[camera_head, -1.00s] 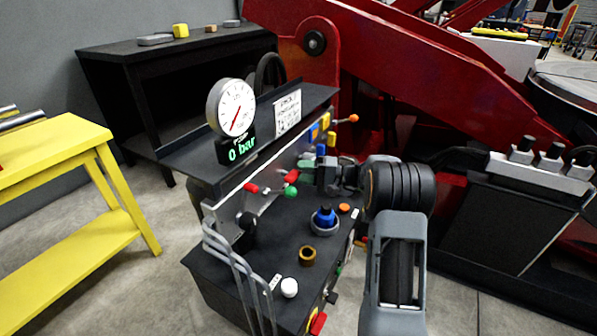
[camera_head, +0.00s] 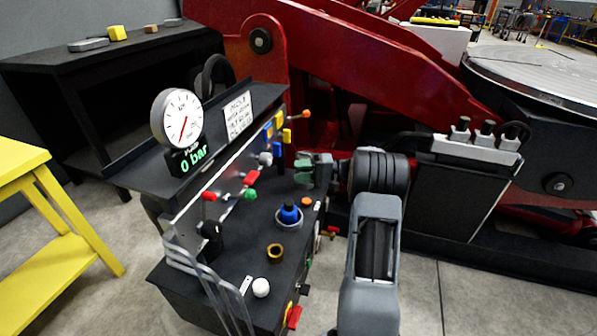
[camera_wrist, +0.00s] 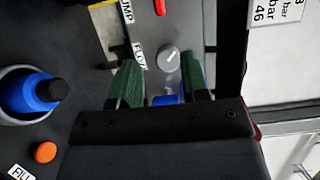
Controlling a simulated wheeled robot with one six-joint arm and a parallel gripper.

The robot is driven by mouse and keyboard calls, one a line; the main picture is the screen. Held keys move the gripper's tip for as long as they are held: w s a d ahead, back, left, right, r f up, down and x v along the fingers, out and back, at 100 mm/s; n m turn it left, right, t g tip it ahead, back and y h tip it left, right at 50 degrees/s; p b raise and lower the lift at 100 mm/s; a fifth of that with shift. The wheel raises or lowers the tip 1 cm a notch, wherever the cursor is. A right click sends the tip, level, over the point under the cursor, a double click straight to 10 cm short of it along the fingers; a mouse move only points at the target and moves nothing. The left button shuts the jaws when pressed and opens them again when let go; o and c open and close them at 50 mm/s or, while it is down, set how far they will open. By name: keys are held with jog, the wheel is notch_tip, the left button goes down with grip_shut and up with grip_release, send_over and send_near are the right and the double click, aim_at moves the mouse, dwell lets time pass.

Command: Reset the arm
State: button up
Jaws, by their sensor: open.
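My gripper (camera_head: 305,170) is open and empty beside the upright valve panel of the black hydraulic bench. In the wrist view, its two green fingers (camera_wrist: 161,82) stand apart. A grey knob (camera_wrist: 168,58) and part of a blue thing (camera_wrist: 167,99) show between or beyond them, with no contact visible. The panel carries a red handle (camera_head: 250,179), a green knob (camera_head: 250,195) and blue and yellow handles. The dial gauge (camera_head: 177,117) stands above a display (camera_head: 187,162) reading 0 bar. My dark wrist and grey forearm are right of the bench.
The bench top (camera_head: 235,262) holds a blue-capped filler (camera_head: 289,214), an orange button (camera_head: 306,201), a brass ring (camera_head: 275,253) and a white knob (camera_head: 261,287). A yellow table (camera_head: 50,215) is left. The red positioner (camera_head: 400,65) stands behind. Floor at front right is clear.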

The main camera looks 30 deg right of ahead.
jog(key=shift+r, duration=0.1)
jog(key=s+a+r+n+g+h+p, duration=0.1)
jog(key=s+a+r+g+h+p, duration=0.3)
jog(key=a+r+p, duration=0.35)
jog(key=s+a+r+n+g+h+p, duration=0.1)
jog(key=s+a+r+g+h+p, duration=0.15)
jog(key=s+a+r+p, duration=0.55)
jog(key=s+r+n+t+h+p, duration=0.2)
jog(key=s+r+t+h+p, duration=0.1)
jog(key=s+r+h+p, duration=0.7)
notch_tip(320, 180, up, 3)
jog(key=shift+s+d+n+p, duration=0.4)
jog(key=shift+s+p, duration=0.5)
jog(key=shift+s, duration=0.35)
